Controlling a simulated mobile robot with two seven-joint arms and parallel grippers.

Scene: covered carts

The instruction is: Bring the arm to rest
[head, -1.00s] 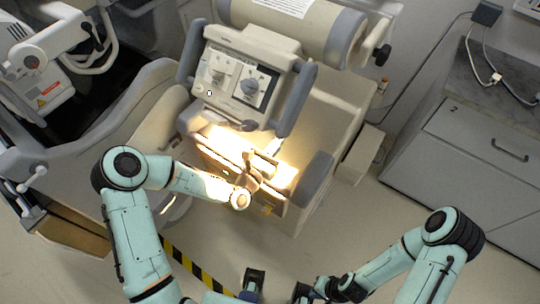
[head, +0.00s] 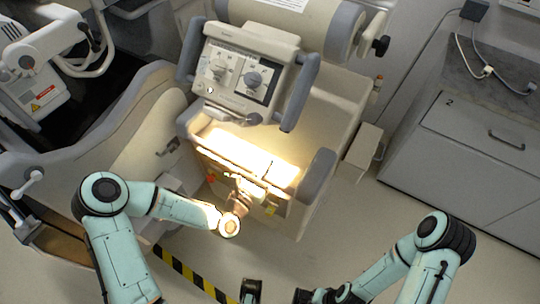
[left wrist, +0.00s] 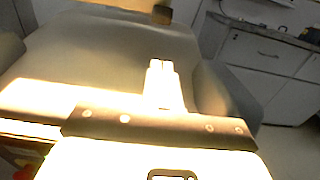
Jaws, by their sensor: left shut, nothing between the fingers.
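My left gripper (head: 243,183) is at the near edge of a brightly lit recess (head: 247,158) in the beige cart, in the head view. Glare blurs its outline there. In the left wrist view its two fingers (left wrist: 162,84) are together, with nothing between them, in front of a beige surface. My left arm (head: 177,206) is bent, with its forearm reaching right toward the cart. My right arm (head: 395,268) is bent low at the right, and its gripper end is at or past the bottom edge, so its jaws cannot be made out.
The cart carries a control box with knobs (head: 244,72) and grey padded handles (head: 298,97). A beige machine shell (head: 120,135) is at the left. A grey drawer cabinet (head: 465,150) stands at the right. Floor is clear between cart and right arm (head: 330,235).

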